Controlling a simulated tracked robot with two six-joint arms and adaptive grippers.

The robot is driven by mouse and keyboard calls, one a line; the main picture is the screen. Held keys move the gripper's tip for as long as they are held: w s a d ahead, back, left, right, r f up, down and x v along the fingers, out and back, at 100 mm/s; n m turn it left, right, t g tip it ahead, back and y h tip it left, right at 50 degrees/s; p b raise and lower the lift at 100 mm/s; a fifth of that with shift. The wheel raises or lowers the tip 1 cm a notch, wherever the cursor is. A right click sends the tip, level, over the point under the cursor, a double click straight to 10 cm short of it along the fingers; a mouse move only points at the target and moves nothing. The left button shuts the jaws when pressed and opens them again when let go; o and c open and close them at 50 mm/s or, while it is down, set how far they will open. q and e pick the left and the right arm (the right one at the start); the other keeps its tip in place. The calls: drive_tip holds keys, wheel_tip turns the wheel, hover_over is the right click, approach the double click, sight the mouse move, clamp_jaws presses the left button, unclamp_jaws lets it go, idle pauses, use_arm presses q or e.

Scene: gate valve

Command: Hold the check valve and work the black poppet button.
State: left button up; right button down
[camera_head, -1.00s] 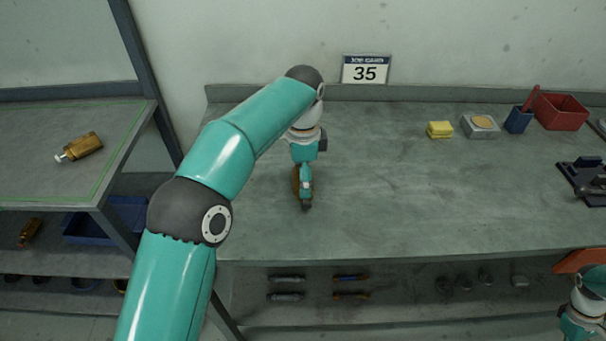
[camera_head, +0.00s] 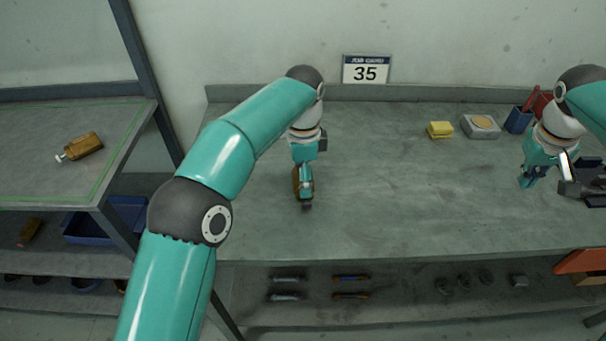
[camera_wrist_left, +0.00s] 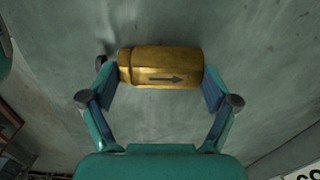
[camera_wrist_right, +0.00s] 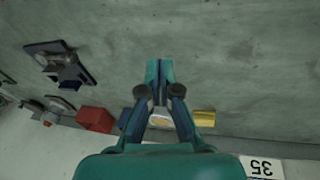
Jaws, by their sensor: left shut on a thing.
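The check valve is a brass cylinder with an arrow on its side, in the left wrist view (camera_wrist_left: 165,68). My left gripper (camera_wrist_left: 158,85) is shut on it, one finger at each end. A small dark round piece (camera_wrist_left: 101,62) shows at the valve's left end; I cannot tell for sure that it is the black poppet button. In the head view the valve (camera_head: 296,181) is mostly hidden behind my left gripper (camera_head: 304,188), over the bench. My right gripper (camera_head: 527,182) is over the bench's right side, well apart from the valve. Its fingers are together and empty in the right wrist view (camera_wrist_right: 160,75).
A black fixture (camera_head: 592,196) is beside my right gripper. A yellow sponge (camera_head: 440,130), a grey dish (camera_head: 481,126), a blue cup (camera_head: 518,120) and a red bin stand along the back. The bench's middle is clear.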

drive_tip(key=w+a+r+n+y, duration=0.1)
drive_tip(key=w+a, duration=0.2)
drive_tip(key=a, duration=0.6)
drive_tip(key=n+y, duration=0.3)
drive_tip(key=n, duration=0.4)
approach(306, 215)
drive_tip(key=shift+s+a+f, duration=0.1)
drive_tip(key=shift+s+f, duration=0.2)
drive_tip(key=shift+f, duration=0.55)
drive_tip(key=shift+s+a+f, duration=0.1)
drive_tip(key=shift+s+f, duration=0.15)
drive_tip(key=shift+f, duration=0.55)
drive_tip(key=shift+f, duration=0.1)
drive_tip(key=shift+f, duration=1.8)
drive_tip(key=shift+w+a, duration=0.15)
drive_tip(key=shift+w, duration=1)
drive_tip(key=shift+s, duration=0.15)
